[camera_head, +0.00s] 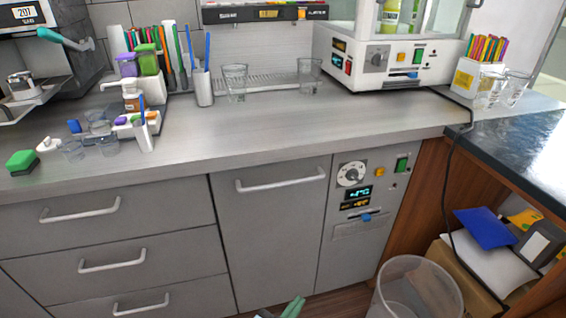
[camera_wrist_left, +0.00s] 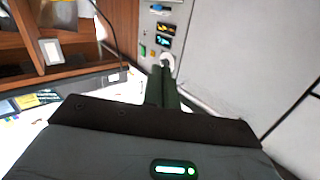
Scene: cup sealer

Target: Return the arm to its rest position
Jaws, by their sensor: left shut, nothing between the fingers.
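My left gripper (camera_head: 292,307) shows only as green fingertips at the bottom edge of the head view, low in front of the grey cabinet door (camera_head: 268,225). In the left wrist view the fingers of my left gripper (camera_wrist_left: 161,75) are together, with nothing held between them. Beyond them is the cabinet's control panel (camera_wrist_left: 165,28), with its dial close to the fingertips in the picture. The rest of my left arm is out of the head view. My right gripper is in neither view.
The grey counter (camera_head: 300,130) holds clear cups (camera_head: 235,80), a white machine (camera_head: 385,62) and small containers. Drawers (camera_head: 110,235) line the left. A clear bin (camera_head: 415,290) stands at lower right beside a wooden shelf unit (camera_head: 420,190). The counter's middle front is clear.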

